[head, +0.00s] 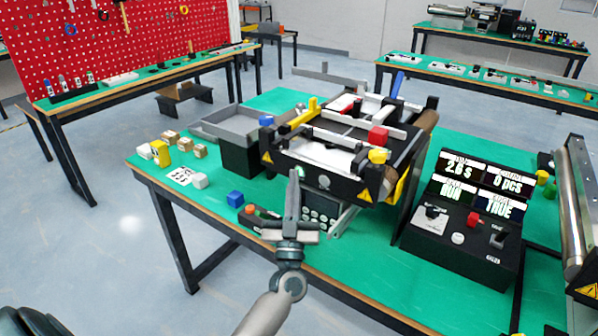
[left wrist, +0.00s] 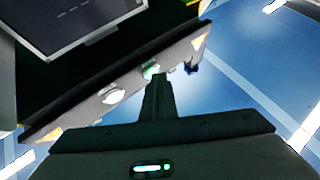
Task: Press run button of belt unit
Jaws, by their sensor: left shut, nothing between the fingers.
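The belt unit (head: 343,182) stands on the green table in the middle of the head view, with a dark front face. A green button (head: 302,172) sits at the left of that face, and a pale round button (head: 324,181) is to its right. My left gripper (head: 294,178) is shut and empty, its fingertips right at the green button. In the left wrist view, the fingertips (left wrist: 160,80) reach the edge of the green button (left wrist: 152,71); the pale button (left wrist: 112,96) is to the left. I cannot tell whether they touch. My right gripper is not in view.
A control box with displays (head: 465,215) stands to the right on the table. A dark keypad box (head: 325,210) is below the belt unit's front.

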